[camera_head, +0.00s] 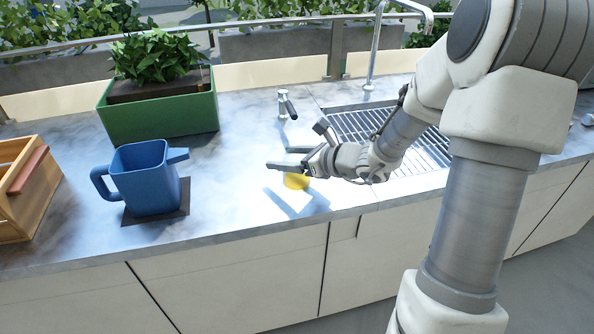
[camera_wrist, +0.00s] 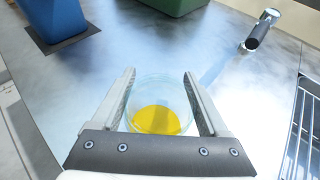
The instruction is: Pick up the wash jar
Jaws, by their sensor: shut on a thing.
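The wash jar (camera_wrist: 158,92) is a clear round jar with yellow contents at its bottom. In the wrist view it sits between the two fingers of my gripper (camera_wrist: 159,85), which is shut on it. In the head view my gripper (camera_head: 290,158) is over the counter, left of the sink, and the yellow of the jar (camera_head: 297,182) shows just below the fingers. The jar's upper part is mostly hidden there by the gripper. I cannot tell whether the jar touches the counter.
A blue jug (camera_head: 146,180) stands on a dark mat (camera_head: 130,217) at left. A green planter (camera_head: 160,118) is behind it, and a wooden crate (camera_head: 30,205) is at far left. A small tap (camera_head: 284,104) and a sink grid (camera_head: 352,125) lie behind and right. The counter between jug and gripper is clear.

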